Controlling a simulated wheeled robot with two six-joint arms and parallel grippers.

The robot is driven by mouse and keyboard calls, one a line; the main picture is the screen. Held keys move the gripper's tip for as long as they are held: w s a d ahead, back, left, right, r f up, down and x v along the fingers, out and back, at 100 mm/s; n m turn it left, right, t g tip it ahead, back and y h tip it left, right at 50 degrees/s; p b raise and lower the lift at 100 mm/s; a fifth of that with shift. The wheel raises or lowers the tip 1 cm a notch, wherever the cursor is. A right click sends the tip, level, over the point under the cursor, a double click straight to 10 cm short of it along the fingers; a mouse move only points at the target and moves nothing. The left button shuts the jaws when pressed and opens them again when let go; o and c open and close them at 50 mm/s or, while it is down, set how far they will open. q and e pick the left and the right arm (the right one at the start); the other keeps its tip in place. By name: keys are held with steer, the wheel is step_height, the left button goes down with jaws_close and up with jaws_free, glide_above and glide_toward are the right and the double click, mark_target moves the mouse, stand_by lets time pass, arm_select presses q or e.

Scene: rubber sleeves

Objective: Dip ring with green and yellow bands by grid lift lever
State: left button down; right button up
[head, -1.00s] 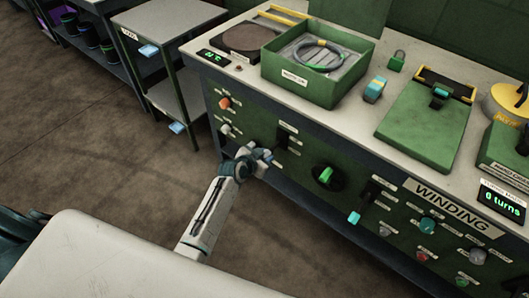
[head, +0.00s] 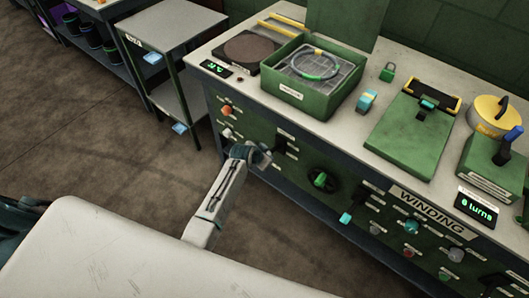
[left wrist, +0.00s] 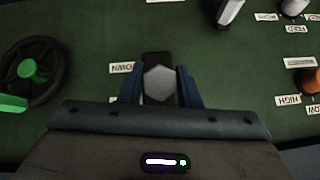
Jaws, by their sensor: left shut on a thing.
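The ring (head: 338,68), with green, yellow and blue parts showing, lies on a wire grid (head: 336,83) in the open green tank (head: 321,102). The grid appears near the tank's rim. The grid lift lever is on the green front panel. Its grey hexagonal end (left wrist: 159,84) shows between the blue fingers of my left gripper (left wrist: 160,90) in the left wrist view, beside a DOWN label (left wrist: 122,67). My left gripper (head: 262,156) is shut on this lever end and partly hides it in the head view. My right gripper is not in view.
A dark round plate (head: 246,50) lies left of the tank. A teal block (head: 367,101) and green padlock (head: 387,73) stand right of it. Handwheel (head: 321,181), orange knob (head: 227,111) and other controls flank the lever. Floor before the bench is clear.

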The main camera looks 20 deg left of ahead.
arm_select(q)
steer(key=shift+w+d+r+g+y+p, duration=0.1)
steer(key=shift+w+r+g+y+p, duration=0.1)
steer(key=shift+r+g+p, duration=0.45)
steer(key=shift+w+d+r+g+y+p, duration=0.15)
steer(key=shift+g+p, duration=0.3)
steer(key=shift+p, duration=0.45)
steer(key=c, duration=1.1)
jaws_free()
steer(key=shift+o, duration=0.2)
steer(key=shift+a, duration=0.1)
